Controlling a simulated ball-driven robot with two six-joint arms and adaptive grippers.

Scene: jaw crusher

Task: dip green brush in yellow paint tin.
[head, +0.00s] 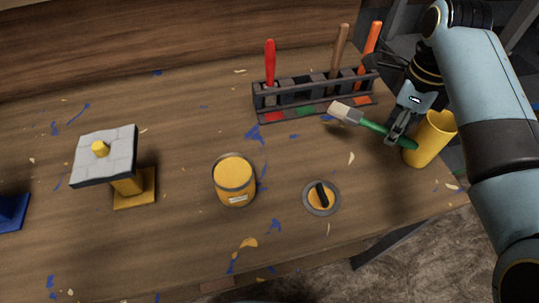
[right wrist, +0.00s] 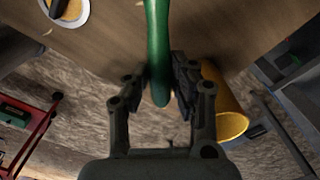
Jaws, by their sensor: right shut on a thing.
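The green brush (head: 374,126) is held by my right gripper (head: 396,135), whose fingers are shut on its green handle. The brush lies roughly level above the table's right side, its pale bristle end pointing left toward the rack. The handle (right wrist: 159,50) also shows between the fingers of my right gripper (right wrist: 168,85) in the right wrist view. The yellow paint tin (head: 235,182) stands open at the middle of the table, filled with yellow paint, well to the left of the brush. My left gripper is not in view.
A rack (head: 315,93) with red, brown and orange-handled tools stands at the back. A yellow cup (head: 430,139) stands close to my right gripper. A round lid (head: 321,198) lies right of the tin. A grey-topped yellow stand (head: 104,155) is at the left.

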